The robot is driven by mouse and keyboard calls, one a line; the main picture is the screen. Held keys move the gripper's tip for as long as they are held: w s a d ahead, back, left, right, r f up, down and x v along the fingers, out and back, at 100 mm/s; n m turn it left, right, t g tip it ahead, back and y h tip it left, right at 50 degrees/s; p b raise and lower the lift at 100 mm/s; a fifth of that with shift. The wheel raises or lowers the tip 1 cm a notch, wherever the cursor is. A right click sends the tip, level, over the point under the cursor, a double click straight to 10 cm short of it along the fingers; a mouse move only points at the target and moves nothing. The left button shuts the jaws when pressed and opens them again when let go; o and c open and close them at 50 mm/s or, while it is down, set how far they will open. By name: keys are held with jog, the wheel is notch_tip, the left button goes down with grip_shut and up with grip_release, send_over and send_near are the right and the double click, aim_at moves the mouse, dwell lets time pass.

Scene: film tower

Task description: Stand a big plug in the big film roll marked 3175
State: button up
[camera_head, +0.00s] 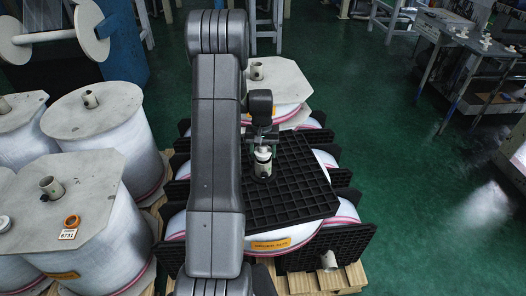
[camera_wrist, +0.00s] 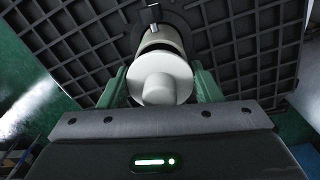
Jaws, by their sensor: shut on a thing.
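In the wrist view the plug (camera_wrist: 165,82) sits between the fingers, in line with the hole. The plug looks upright at the core's mouth; I cannot tell how deep it sits.
Another roll with a cream board (camera_head: 285,75) stands behind. Dark work tables (camera_head: 455,40) are at far right. Green floor (camera_head: 400,170) lies clear at right.

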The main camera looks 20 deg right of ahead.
jog(key=shift+f+b, duration=0.3)
jog(key=shift+f, duration=0.15)
jog(key=shift+r, duration=0.15)
jog(key=shift+r, duration=0.4)
jog(key=shift+f+b, duration=0.35)
jog(key=shift+f, duration=0.15)
dwell(1.6)
jog(key=o, duration=1)
jog(key=shift+o, duration=0.2)
notch_tip(320, 180, up, 14)
jog(key=shift+a+b, duration=0.15)
jog(key=shift+b, duration=0.2)
jog(key=shift+w+f, duration=0.1)
jog(key=shift+f, duration=0.05)
